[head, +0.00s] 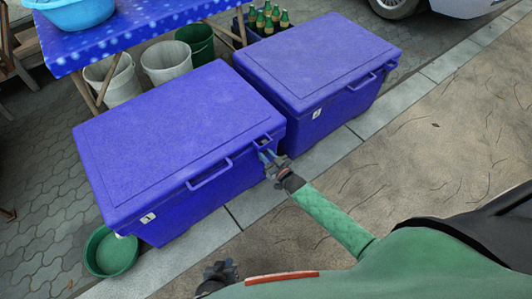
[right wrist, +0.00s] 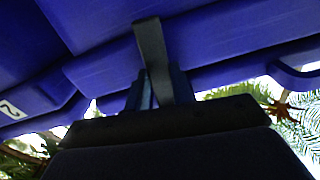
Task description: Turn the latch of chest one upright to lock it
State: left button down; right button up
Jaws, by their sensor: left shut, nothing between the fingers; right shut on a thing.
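The left blue chest (head: 165,135) has its lid down; I take it for chest one because the chest beyond it shows a "2" in the right wrist view (right wrist: 10,109). My right gripper (head: 268,158) is at the right end of its front, right of the handle. It is shut on a grey strip, the latch (right wrist: 150,50), which shows in the right wrist view. There the latch runs from the blue lid down between the fingers, nearly across the lid's edge. In the head view the fingers mostly hide it. My left gripper (head: 218,272) is low, shut and empty, away from the chests.
The second blue chest (head: 315,62) stands close on the right. A green basin (head: 110,252) sits at the left chest's near left corner. Buckets (head: 166,62), a bottle crate (head: 262,22) and a blue-clothed table (head: 130,32) stand behind. The pavement in front is clear.

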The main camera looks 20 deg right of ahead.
jog(key=shift+n, duration=0.5)
jog(key=shift+f, duration=0.1)
jog(key=o, duration=1)
jog(key=v, duration=0.7)
jog(key=shift+s+d, duration=0.15)
jog(key=shift+s, duration=0.2)
